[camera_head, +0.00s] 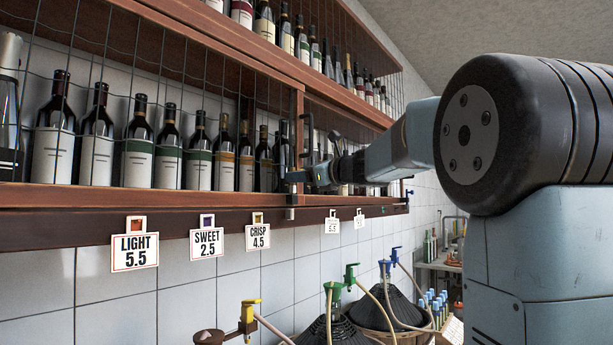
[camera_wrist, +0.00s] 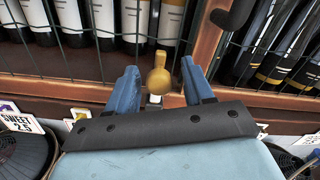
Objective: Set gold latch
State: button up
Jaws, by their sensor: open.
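The gold latch (camera_wrist: 158,76) shows in the wrist view as a rounded gold knob with a narrow neck. It sits at the wooden shelf edge, in front of the wire mesh. My gripper (camera_wrist: 158,83) is open, with one blue finger on each side of the knob. Small gaps show between the knob and both fingers, so neither seems to touch it. In the head view my gripper (camera_head: 318,176) is at the wooden door post of the rack, and the gold knob cannot be made out there.
Wine bottles (camera_head: 138,145) stand behind wire mesh on the rack. Price tags (camera_head: 135,250) hang below the shelf board (camera_head: 60,228). Demijohn baskets with coloured taps (camera_head: 350,275) stand below.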

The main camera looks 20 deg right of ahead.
grip_shut()
dwell(0.3)
